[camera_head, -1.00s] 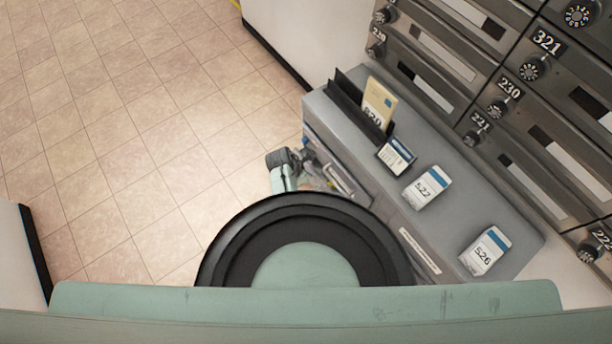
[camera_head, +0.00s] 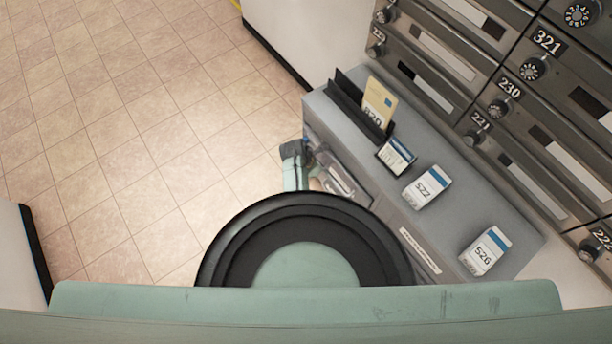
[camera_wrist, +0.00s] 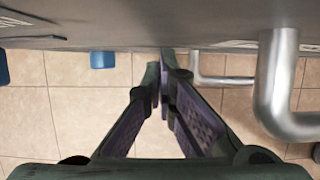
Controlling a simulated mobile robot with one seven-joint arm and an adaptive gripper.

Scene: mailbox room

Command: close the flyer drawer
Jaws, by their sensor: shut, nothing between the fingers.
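The grey drawer unit (camera_head: 470,170) stands against the mailbox wall in the head view. Silver bar handles show on its front in the head view (camera_head: 340,182) and in the wrist view (camera_wrist: 275,90). Which drawer is the flyer drawer, and how far it stands out, I cannot tell. My gripper (camera_wrist: 163,65) is shut and empty, its tips close to the grey front at the top of the wrist view. Contact is unclear. The large handle is to the right of the fingers. In the head view my arm hides much of the drawer fronts.
On the unit's top are a black holder (camera_head: 352,112) with a yellow envelope (camera_head: 379,100), a small blue-and-white card (camera_head: 396,156) and white packets (camera_head: 427,187) (camera_head: 485,251). Numbered mailboxes (camera_head: 520,90) rise behind. The tiled floor (camera_head: 120,130) at left is clear.

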